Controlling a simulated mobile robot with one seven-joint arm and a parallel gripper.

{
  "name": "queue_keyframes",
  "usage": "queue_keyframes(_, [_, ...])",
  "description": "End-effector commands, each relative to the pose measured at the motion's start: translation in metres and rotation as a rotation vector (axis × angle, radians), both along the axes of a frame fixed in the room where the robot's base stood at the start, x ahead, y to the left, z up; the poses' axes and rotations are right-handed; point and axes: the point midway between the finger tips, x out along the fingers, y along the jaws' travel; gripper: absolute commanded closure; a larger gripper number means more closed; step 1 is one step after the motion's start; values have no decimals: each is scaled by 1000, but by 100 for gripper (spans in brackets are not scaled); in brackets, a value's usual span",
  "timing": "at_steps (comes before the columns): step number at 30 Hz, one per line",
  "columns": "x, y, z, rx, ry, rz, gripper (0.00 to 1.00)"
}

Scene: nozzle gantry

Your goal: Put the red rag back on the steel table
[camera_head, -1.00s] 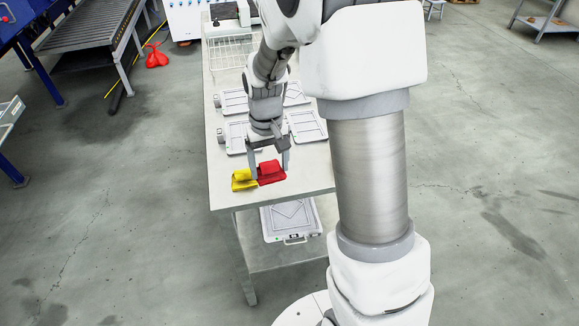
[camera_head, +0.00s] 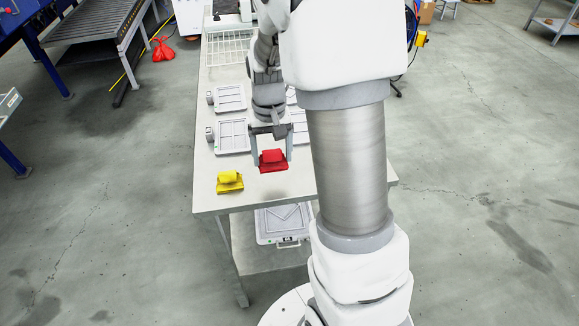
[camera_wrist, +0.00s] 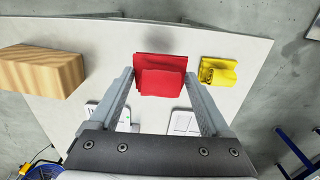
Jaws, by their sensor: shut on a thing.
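A folded red rag (camera_head: 273,160) is between the two fingers of my gripper (camera_head: 272,163) in the head view. The gripper is shut on it and holds it above the near part of a long light-topped table (camera_head: 218,120); a soft shadow lies on the top below. The wrist view also shows the red rag (camera_wrist: 160,76) between the fingertips. A folded yellow rag (camera_head: 230,182) rests on the same top, left of my gripper and apart from it. A grey table (camera_head: 556,24) with a lower shelf stands far off at the top right; I cannot tell which one is steel.
Several flat grey trays (camera_head: 232,136) and a wire rack (camera_head: 230,48) stand farther along the tabletop. A wooden block (camera_wrist: 42,70) shows at the left of the wrist view. Another tray (camera_head: 283,224) is on the lower shelf. The floor to the right is open.

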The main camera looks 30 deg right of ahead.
Motion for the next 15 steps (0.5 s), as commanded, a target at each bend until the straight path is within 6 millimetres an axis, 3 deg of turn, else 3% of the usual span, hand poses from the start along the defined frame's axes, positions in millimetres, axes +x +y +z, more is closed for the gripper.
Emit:
queue_keyframes(1, [1, -13, -9, 1, 4, -6, 71])
queue_keyframes(6, [6, -41, -26, 1, 2, -2, 71])
queue_keyframes(15, [8, -50, -45, 2, 3, 2, 71])
